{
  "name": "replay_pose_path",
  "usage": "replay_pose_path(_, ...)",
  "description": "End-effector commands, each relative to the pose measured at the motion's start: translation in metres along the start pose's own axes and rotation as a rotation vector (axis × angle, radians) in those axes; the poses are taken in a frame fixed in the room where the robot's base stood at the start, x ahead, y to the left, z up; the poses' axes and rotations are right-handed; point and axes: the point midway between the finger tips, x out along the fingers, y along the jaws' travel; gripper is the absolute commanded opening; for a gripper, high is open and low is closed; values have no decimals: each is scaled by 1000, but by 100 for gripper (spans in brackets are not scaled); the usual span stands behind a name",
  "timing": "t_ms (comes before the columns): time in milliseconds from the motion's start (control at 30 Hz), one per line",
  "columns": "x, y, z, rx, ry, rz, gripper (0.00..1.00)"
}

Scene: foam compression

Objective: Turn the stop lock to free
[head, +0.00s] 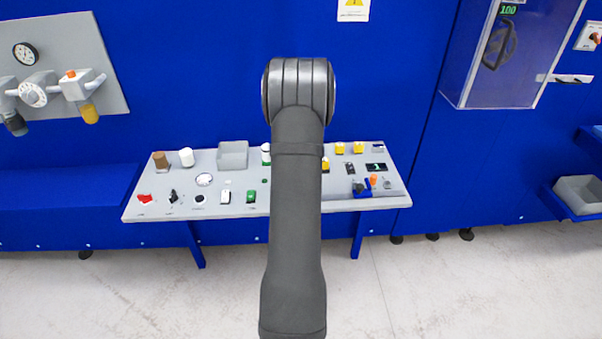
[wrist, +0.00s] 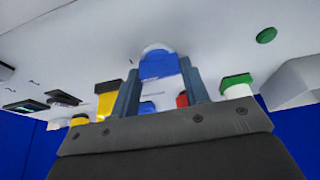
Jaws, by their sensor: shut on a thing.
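My gripper (wrist: 158,90) shows in the wrist view with its two grey-blue fingers closed on a blue part (wrist: 157,66) that has a pale rounded rim at the pale panel face. I take this blue part to be the stop lock, but no marking on it is readable, so its setting cannot be told. In the head view my dark arm covers the middle of the sloped grey control panel (head: 300,202). My gripper and the part it holds are hidden behind the arm there.
Close around the fingers in the wrist view are a yellow part (wrist: 108,100), a red part (wrist: 182,100) and a green-capped white part (wrist: 237,86).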

Motion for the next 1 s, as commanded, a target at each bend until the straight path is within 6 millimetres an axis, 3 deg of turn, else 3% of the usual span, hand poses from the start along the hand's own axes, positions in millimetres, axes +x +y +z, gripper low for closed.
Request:
replay_pose_path(367,0,2,0,-147,0,-63,19)
replay_pose_path(1000,0,5,-2,-683,2,-284,19)
